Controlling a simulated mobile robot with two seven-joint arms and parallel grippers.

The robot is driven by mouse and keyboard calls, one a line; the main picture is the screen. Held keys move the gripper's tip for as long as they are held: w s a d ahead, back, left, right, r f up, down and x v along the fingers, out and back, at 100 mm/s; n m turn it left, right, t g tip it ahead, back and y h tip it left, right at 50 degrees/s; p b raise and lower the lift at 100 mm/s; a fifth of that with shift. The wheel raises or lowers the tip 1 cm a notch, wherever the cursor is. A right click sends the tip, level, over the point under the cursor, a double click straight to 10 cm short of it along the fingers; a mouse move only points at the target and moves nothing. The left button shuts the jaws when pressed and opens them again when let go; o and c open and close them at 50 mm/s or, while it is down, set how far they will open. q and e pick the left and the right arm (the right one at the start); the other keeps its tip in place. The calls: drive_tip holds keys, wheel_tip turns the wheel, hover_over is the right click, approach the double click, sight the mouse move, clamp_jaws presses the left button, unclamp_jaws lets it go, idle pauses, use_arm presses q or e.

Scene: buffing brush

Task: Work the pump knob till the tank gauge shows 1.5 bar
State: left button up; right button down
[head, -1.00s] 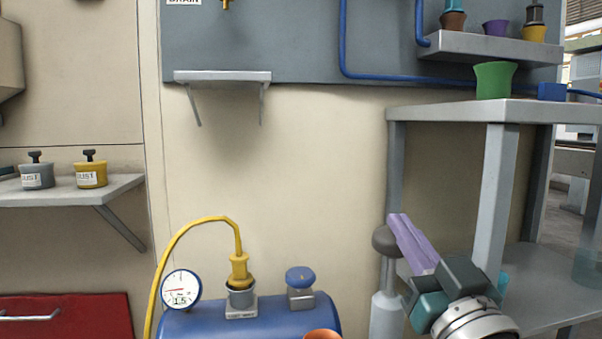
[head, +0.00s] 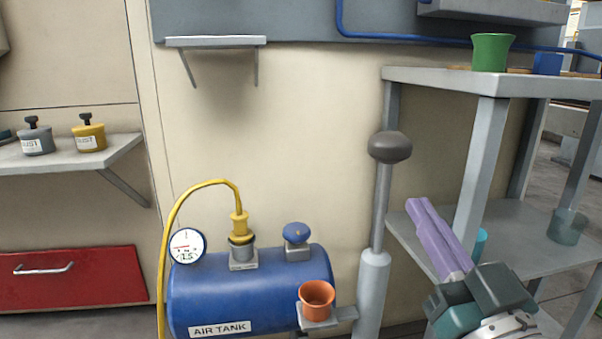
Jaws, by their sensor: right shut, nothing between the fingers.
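The pump knob (head: 390,147) is a dark grey ball on top of a grey rod. The rod stands well up out of the light grey pump cylinder (head: 372,285). My right gripper (head: 418,204), with lilac fingers, is shut and empty. In the picture it is below and right of the knob, beside the rod, apart from the knob. The blue air tank (head: 245,287) lies left of the pump. Its round white gauge (head: 187,246) bears a 1.5 mark low on the face; a red needle or mark points left, too small to read exactly. My left gripper is not in view.
An orange cup (head: 317,296) sits on a bracket between tank and pump. A yellow hose (head: 167,240) joins the tank top near a blue knob (head: 296,233). A grey shelf unit (head: 483,170) stands close on the right.

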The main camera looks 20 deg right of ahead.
drive_tip(key=shift+v, duration=0.95)
idle(1.2)
